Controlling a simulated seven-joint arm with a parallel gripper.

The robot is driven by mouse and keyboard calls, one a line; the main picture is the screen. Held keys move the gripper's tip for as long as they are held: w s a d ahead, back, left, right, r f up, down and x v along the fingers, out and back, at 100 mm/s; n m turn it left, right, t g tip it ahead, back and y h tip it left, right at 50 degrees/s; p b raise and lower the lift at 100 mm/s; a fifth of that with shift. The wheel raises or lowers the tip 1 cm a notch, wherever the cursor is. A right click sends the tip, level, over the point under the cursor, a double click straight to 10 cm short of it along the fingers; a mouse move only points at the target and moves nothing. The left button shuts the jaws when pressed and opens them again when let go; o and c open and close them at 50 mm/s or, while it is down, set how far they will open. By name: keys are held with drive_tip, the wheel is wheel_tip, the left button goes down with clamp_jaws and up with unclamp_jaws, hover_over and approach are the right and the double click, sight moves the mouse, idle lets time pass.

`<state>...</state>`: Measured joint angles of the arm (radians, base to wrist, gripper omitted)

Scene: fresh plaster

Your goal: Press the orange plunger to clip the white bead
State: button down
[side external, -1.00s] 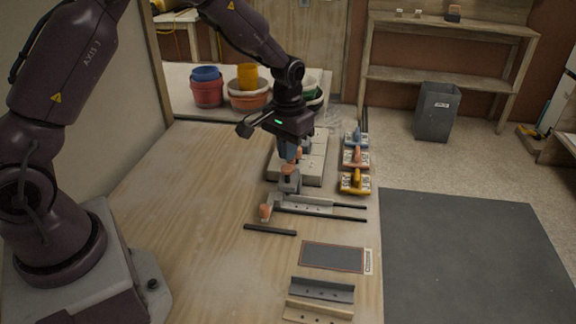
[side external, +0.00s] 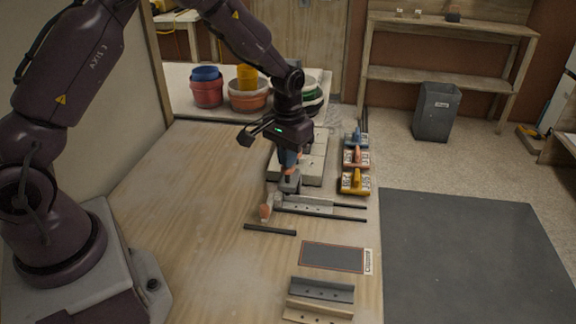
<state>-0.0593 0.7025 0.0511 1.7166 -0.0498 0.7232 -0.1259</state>
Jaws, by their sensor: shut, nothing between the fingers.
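The clipping tool (side external: 290,185) is a grey body standing at the left end of a pale, perforated bead strip (side external: 308,204) on the wooden bench. Its orange plunger (side external: 289,178) shows only as a small patch on top. An orange-tipped handle (side external: 267,205) sticks out at the tool's front left. My gripper (side external: 289,166) is shut and empty, pointing straight down over the plunger. Its fingertips appear to touch the plunger top, though the contact is small and partly hidden. I cannot tell whether the bead is clipped.
A pale block (side external: 312,165) lies behind the tool. Trowels (side external: 355,182) with coloured handles line the right edge. Dark rods (side external: 270,230), a framed grey pad (side external: 333,257) and angle strips (side external: 322,289) lie in front. Buckets (side external: 250,95) stand at the back. The bench's left side is clear.

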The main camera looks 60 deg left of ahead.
drive_tip(key=shift+f, duration=1.5)
drive_tip(key=shift+r, duration=2.4)
wheel_tip(320, 180, up, 6)
